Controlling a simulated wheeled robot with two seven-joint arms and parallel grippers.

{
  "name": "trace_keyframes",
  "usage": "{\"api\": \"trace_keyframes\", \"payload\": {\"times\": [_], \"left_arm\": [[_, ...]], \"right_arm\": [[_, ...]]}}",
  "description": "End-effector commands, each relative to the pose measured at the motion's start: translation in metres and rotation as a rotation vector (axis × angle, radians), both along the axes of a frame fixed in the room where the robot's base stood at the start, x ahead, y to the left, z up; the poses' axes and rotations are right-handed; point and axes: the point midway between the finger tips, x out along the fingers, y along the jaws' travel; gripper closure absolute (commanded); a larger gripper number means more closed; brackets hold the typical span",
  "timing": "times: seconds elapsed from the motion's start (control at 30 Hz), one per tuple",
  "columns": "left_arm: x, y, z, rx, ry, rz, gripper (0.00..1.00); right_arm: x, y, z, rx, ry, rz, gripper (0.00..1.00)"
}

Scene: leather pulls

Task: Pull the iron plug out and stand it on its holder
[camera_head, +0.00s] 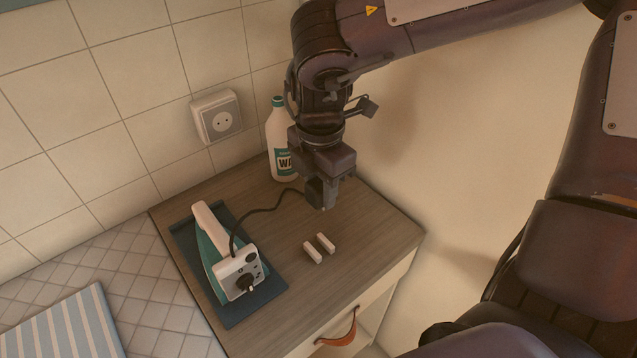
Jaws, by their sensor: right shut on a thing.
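The wall socket (216,116) on the tiles at the upper left is empty. My right gripper (322,197) points down over the cabinet top and is shut on the iron plug, which is mostly hidden by the fingers. The dark cord (267,209) runs from the iron (222,252) to the gripper. The holder (319,248), two small white blocks with a gap between them, stands on the wood just below the gripper in the picture. Nothing is in the gap. My left gripper is not in view.
The iron lies on a blue mat (269,292) at the left. A white bottle (276,140) with a teal cap stands behind my gripper. An orange-brown leather pull (338,330) hangs on the drawer front. The wood right of the holder is clear.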

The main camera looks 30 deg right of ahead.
Motion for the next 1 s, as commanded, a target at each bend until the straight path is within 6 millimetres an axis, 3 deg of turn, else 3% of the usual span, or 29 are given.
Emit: {"api": "trace_keyframes", "payload": {"times": [0.2,0.43,1.0], "left_arm": [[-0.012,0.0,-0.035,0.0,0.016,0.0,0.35],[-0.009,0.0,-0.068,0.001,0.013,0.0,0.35],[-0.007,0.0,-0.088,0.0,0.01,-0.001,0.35]], "right_arm": [[0.0,0.0,-0.034,0.0,0.0,0.0,1.0],[0.0,0.0,-0.067,0.0,0.0,0.0,1.0],[0.0,0.0,-0.096,0.001,0.001,0.0,1.0]]}}
